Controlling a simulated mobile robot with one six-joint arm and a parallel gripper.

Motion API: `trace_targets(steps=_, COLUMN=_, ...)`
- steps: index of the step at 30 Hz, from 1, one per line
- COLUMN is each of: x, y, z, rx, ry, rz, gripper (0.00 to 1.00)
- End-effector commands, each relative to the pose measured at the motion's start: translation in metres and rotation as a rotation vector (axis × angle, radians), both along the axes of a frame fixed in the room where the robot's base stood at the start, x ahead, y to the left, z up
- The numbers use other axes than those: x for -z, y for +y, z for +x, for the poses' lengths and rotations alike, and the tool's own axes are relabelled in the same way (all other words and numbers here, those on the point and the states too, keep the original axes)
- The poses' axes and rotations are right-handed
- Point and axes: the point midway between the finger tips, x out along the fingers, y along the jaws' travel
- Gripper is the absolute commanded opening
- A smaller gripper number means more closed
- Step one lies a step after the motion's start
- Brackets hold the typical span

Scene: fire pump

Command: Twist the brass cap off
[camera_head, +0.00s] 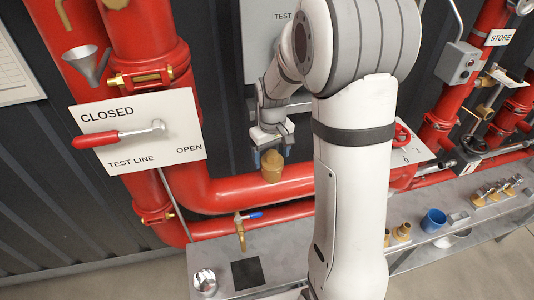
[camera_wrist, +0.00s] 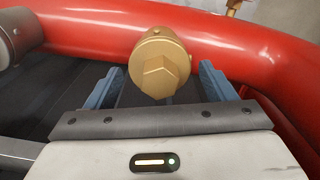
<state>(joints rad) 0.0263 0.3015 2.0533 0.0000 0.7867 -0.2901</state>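The brass cap (camera_head: 271,166) sits on the red horizontal pipe (camera_head: 245,190) at the middle of the head view. In the wrist view the cap (camera_wrist: 158,62) shows its hexagonal end facing me, against the red pipe (camera_wrist: 90,35). My gripper (camera_wrist: 158,85) is open, with one blue finger on each side of the cap and a visible gap to both. In the head view my gripper (camera_head: 272,155) is just above the cap, its fingers pointing down toward it. Whether the fingertips reach past the hexagonal end is hard to tell.
A sign reading CLOSED, TEST LINE and OPEN (camera_head: 130,155) carries a red-handled lever (camera_head: 120,134) at left. A small brass tap with a blue handle (camera_head: 240,225) hangs below the pipe. A grey bench (camera_head: 280,255) holds a blue cup (camera_head: 433,220) and several brass fittings (camera_head: 497,190).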

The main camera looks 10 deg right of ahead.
Motion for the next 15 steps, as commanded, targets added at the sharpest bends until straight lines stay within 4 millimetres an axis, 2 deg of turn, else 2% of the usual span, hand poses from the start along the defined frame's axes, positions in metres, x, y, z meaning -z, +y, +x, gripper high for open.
trace_targets(steps=2, x=-0.0002, y=-0.0002, z=0.0001, rx=0.0, ry=0.0, rz=0.0, gripper=0.7)
trace_targets(steps=15, x=-0.0004, y=-0.0005, z=0.0, rx=0.001, ry=0.0, rz=0.0, gripper=0.34)
